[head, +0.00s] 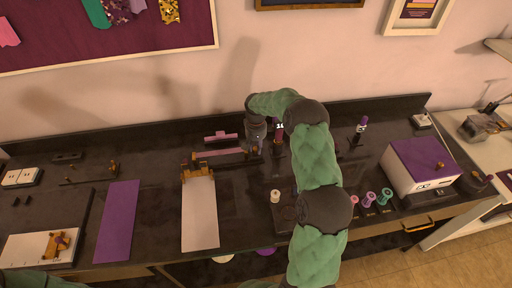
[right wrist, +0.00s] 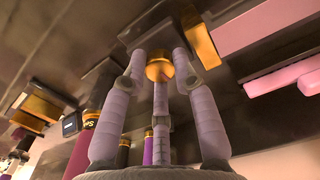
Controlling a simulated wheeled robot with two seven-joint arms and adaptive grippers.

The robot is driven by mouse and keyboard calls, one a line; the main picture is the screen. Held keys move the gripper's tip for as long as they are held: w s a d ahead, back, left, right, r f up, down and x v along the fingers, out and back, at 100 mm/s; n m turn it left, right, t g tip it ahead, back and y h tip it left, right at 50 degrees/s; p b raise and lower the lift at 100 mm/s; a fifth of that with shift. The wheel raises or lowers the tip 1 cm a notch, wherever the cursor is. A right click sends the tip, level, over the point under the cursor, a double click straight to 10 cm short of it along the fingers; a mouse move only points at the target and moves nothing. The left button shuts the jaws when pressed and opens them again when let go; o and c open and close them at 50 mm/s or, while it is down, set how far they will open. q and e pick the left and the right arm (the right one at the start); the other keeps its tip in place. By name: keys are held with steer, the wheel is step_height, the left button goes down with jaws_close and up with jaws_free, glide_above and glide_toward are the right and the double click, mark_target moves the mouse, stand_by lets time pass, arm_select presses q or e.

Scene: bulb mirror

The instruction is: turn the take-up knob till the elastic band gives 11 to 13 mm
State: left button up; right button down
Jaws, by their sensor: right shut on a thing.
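My right gripper (head: 257,148) reaches down at the right end of a slim pink strip (head: 222,152), which may be the elastic band. In the right wrist view its grey-lilac fingers (right wrist: 158,72) are shut around a round gold knob (right wrist: 158,65), the take-up knob. The gripper hides the knob in the head view. A small dark display (head: 280,126) with pale digits stands just right of the gripper; I cannot read it surely. A gold block (head: 186,172) stands at the strip's left end. My left gripper is out of view.
A white board (head: 200,215) and a purple mat (head: 118,220) lie to the left. A cream spool (head: 275,196) stands near my right arm, with coloured spools (head: 369,199) further right. A purple-topped white box (head: 421,165) stands at the right. A low wall backs the table.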

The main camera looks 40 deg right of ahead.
mark_target(256, 148)
steer(key=shift+m, duration=2.1)
steer(key=c, duration=1)
jaws_free()
steer(key=shift+r, duration=4)
